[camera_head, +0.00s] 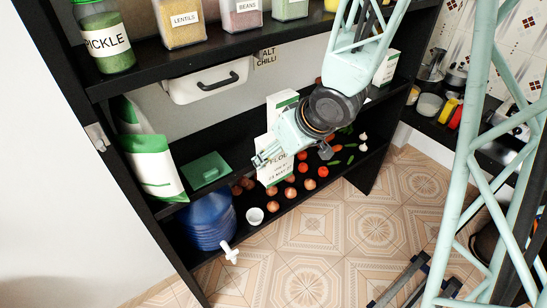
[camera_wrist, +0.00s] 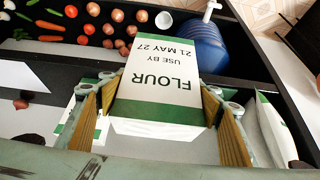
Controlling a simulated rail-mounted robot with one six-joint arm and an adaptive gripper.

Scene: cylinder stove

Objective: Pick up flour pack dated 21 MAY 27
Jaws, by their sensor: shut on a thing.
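The flour pack (camera_wrist: 160,88) is a white box with green bands. Its label reads upside down in the wrist view: FLOUR, USE BY 21 MAY 27. My gripper (camera_wrist: 162,118) is shut on it, with one finger on each side. In the head view my gripper (camera_head: 266,156) hangs in front of the middle shelf, and the held pack (camera_head: 268,175) shows partly behind the fingers. I cannot tell whether the pack touches the shelf. Another white and green pack (camera_head: 283,103) stands behind it, partly hidden by my wrist.
White and green packs (camera_head: 155,168) stand at the shelf's left end, beside a green box (camera_head: 203,170). Below are a blue bottle (camera_head: 207,220), a white cup (camera_head: 255,215), onions and tomatoes. Above are a white bin (camera_head: 205,84) and jars. Open tiled floor (camera_head: 310,250) lies in front.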

